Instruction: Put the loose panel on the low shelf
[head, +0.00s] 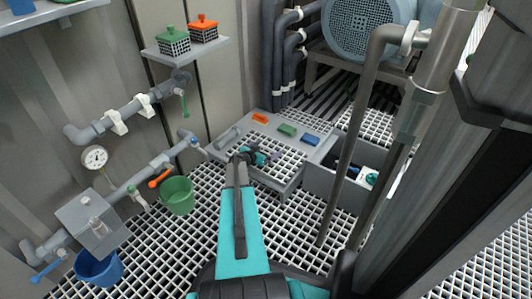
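My gripper (254,155) is at the end of my teal arm, over the left part of a low grey platform (313,127). It is small and dark here, and I cannot tell whether its fingers are open or touching anything. A square of white grating (279,160) shows within the platform's grey frame; I cannot tell whether it is the loose panel. A grey wall shelf (151,50) at upper left carries a green-topped block (173,41) and an orange-topped block (203,29). I cannot tell which surface is the low shelf.
Orange (260,118), green (287,130) and blue (311,140) pieces sit on the platform. A grey bin (318,182) and a vertical pipe (352,145) stand to the right. A green bucket (177,195), a blue bucket (99,269) and wall pipes with valves are left.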

